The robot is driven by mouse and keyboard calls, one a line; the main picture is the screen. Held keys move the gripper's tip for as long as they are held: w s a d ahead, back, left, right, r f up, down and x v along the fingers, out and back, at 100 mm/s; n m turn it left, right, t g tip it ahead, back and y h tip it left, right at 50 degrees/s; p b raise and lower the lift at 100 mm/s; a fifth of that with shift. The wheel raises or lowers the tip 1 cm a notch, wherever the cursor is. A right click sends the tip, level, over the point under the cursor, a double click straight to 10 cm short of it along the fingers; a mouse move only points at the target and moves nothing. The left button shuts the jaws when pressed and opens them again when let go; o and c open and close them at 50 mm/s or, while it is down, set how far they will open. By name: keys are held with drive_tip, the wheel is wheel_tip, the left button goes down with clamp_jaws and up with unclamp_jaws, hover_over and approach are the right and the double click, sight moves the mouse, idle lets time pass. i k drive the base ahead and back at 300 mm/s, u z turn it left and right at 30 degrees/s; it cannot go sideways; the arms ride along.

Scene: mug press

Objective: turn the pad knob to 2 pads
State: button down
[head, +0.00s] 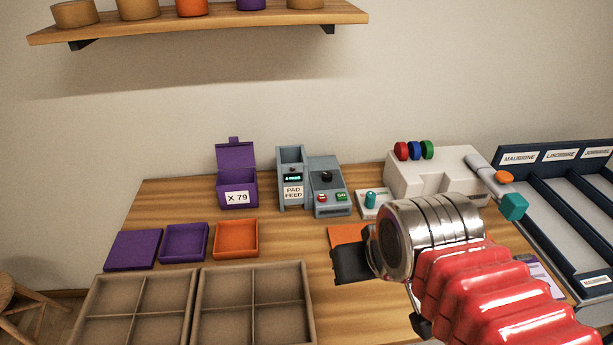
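The grey pad feed machine (291,168) stands at the back of the table, with a small lit green display and a "PAD FEED" label. Joined to its right is a lower grey control box (325,202). A black knob (327,177) sits on that box, above a red button (322,198) and a green button (341,197). The knob's setting and any marks around it are too small to read. My gripper (350,265) is in front of the box and apart from it, over an orange piece. Its black fingers are seen edge-on, so their opening is unclear.
A purple box marked "X 79" (237,192) stands left of the feed. A teal-knobbed unit (371,200) and a white machine (430,172) are to the right. Purple and orange trays and two divided brown trays (252,266) fill the left front.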

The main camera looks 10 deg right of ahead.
sight(327, 175)
drive_tip(key=k, duration=1.35)
drive_tip(key=u, duration=0.45)
drive_tip(key=i, duration=1.65)
drive_tip(key=z, duration=0.1)
